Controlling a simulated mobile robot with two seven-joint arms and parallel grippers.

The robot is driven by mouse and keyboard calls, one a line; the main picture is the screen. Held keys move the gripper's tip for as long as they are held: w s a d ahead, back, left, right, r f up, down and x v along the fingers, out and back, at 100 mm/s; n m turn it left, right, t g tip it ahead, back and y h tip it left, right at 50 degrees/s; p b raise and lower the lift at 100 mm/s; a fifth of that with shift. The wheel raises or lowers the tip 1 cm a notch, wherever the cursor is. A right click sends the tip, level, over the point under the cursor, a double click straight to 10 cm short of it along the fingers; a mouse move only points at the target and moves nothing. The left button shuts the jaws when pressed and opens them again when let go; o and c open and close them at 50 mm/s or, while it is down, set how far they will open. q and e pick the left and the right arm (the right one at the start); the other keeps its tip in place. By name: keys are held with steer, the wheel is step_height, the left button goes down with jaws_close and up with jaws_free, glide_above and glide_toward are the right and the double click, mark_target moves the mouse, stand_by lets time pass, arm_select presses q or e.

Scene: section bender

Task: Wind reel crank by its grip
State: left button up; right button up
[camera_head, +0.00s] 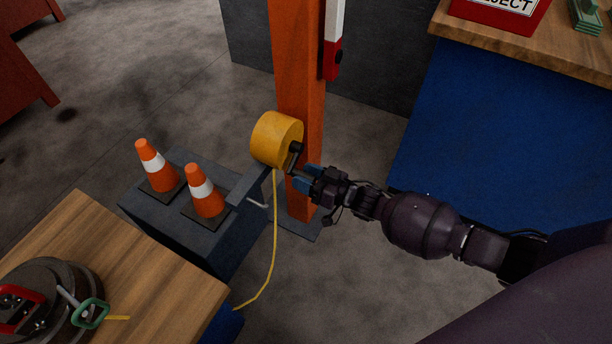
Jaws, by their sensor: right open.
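A yellow reel (271,140) is mounted on an orange post, with a yellow cord (274,230) hanging from it down toward the floor. A small dark crank with a black grip (296,147) is on the reel's right side. My right gripper (302,178) reaches in from the right with blue-tipped fingers just below and beside the crank. It is open; the picture is too small to tell whether the fingers touch the crank. My left gripper is not in view.
The orange post (300,90) stands behind the reel. Two traffic cones (153,167) stand on a dark box (165,218) at left. A wooden table (150,270) with a round dark device (50,295) is at front left. A blue-sided bench (500,130) is at right.

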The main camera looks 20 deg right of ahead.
steer(key=shift+c, duration=0.4)
jaws_close()
steer(key=shift+f, duration=0.1)
steer(key=shift+w+d+f+n, duration=0.1)
steer(key=shift+d+f+n, duration=0.15)
steer(key=shift+f+n, duration=0.4)
steer(key=w+d+n+b, duration=0.3)
steer(key=w+d+n, duration=0.2)
steer(key=n, duration=1.4)
steer(key=shift+w+d+b, duration=0.2)
steer(key=shift+d+b, duration=0.2)
steer(key=shift+d, duration=0.55)
steer(key=shift+r+n, duration=0.1)
steer(key=shift+n, duration=0.15)
